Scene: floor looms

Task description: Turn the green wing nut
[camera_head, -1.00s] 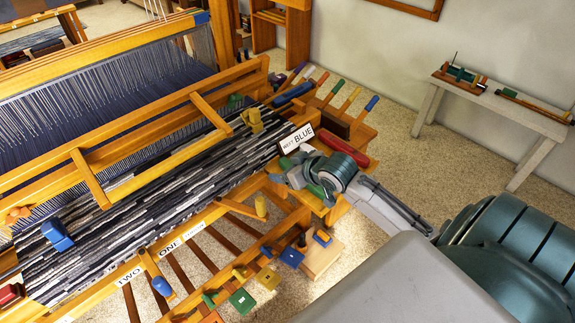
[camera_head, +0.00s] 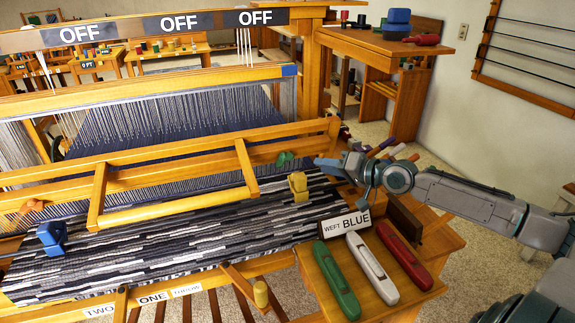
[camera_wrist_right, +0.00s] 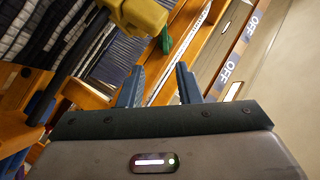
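The green wing nut (camera_head: 284,158) sits on the wooden beam of the loom, at the far right end of the woven cloth. It also shows in the right wrist view as a small green piece (camera_wrist_right: 165,40), beyond the fingers. My right gripper (camera_head: 322,163) comes in from the right and is just right of the green wing nut, apart from it. In the right wrist view its two blue fingers (camera_wrist_right: 158,85) stand apart with nothing between them. My left gripper is not in view.
A yellow piece (camera_head: 298,187) stands on the cloth edge near my right gripper. A blue piece (camera_head: 51,237) is at the left.

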